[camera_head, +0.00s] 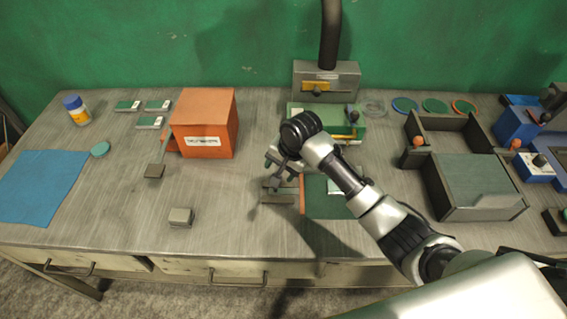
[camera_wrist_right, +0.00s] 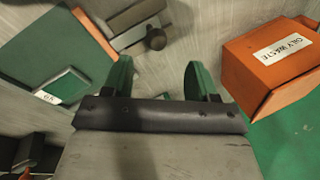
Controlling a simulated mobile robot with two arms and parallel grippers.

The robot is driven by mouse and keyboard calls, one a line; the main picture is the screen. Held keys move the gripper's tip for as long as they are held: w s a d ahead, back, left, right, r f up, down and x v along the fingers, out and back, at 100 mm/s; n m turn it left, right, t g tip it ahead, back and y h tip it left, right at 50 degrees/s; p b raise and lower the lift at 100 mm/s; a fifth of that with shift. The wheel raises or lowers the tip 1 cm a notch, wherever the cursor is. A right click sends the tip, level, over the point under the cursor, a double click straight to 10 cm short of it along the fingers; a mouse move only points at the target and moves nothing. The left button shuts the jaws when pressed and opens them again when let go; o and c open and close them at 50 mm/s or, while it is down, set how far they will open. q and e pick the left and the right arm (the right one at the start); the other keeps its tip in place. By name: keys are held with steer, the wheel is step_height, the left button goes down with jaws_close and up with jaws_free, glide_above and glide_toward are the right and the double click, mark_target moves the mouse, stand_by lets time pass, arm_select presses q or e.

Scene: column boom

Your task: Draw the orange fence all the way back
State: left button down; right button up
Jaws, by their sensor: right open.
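A narrow orange strip (camera_head: 301,190), likely the orange fence, runs along the left edge of a dark green board (camera_head: 325,205) at the front middle of the bench. It shows in the right wrist view (camera_wrist_right: 91,28) as an orange edge beside the board. A grey metal piece (camera_head: 278,197) lies just left of the strip; in the wrist view it carries a dark round knob (camera_wrist_right: 155,39). My right gripper (camera_head: 283,168) is above the bench, by the grey piece. In the wrist view its two fingers (camera_wrist_right: 160,75) are apart with nothing between them. My left gripper is out of view.
An orange box (camera_head: 205,122) stands left of my right gripper. A grey open-topped fixture (camera_head: 427,175) with orange knobs is to the right. A grey column base (camera_head: 326,80) stands behind. A small grey block (camera_head: 181,217) lies front left, with free bench around it.

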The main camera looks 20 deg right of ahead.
steer(key=shift+v, duration=1.45)
steer(key=s+f+n, duration=0.3)
steer(key=s, duration=0.5)
steer(key=s+f+n, duration=0.3)
steer(key=s, duration=0.5)
steer(key=s+d+r+n+t+h, duration=0.15)
steer(key=s+d+n, duration=0.4)
steer(key=s, duration=0.85)
step_height(320, 180, down, 26)
steer(key=d+g+b, duration=0.1)
steer(key=g+b, duration=0.1)
steer(key=b, duration=0.1)
steer(key=s+d+f+h+b, duration=0.1)
steer(key=s+d+f, duration=0.2)
steer(key=s+f, duration=1.4)
step_height(320, 180, down, 3)
steer(key=shift+s+r+g+b, duration=0.15)
steer(key=shift+r+g+b, duration=0.05)
steer(key=shift+g+b, duration=0.25)
